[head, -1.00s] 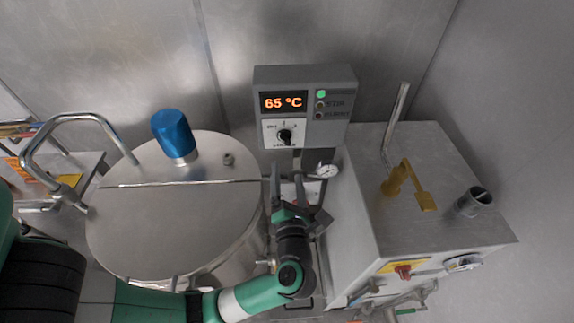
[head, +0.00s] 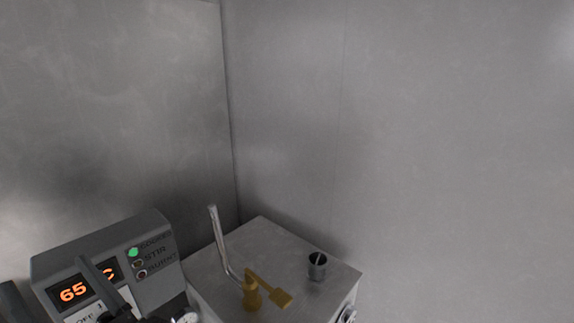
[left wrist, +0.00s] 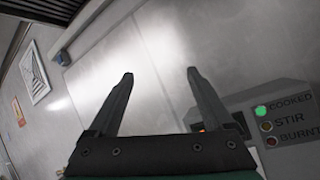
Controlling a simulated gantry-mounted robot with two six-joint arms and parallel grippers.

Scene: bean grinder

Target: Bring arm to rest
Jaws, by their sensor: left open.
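My left gripper (head: 45,272) is at the lower left of the head view, in front of the grey control box (head: 150,226). One dark finger crosses the display (head: 72,292), which reads 65 and a C, and hides part of it. In the left wrist view the gripper (left wrist: 159,73) has its two fingers spread wide with nothing between them, pointing at the metal wall (left wrist: 165,45). The control box (left wrist: 275,97) is at the right there, its green COOKED light (left wrist: 261,111) lit. My right gripper is not in view.
A metal machine (head: 212,265) with a bent steel bar (head: 221,245), a yellow lever (head: 268,287) and a dark cup-like opening (head: 317,266) stands right of the control box. Bare metal walls (head: 440,150) fill the rest.

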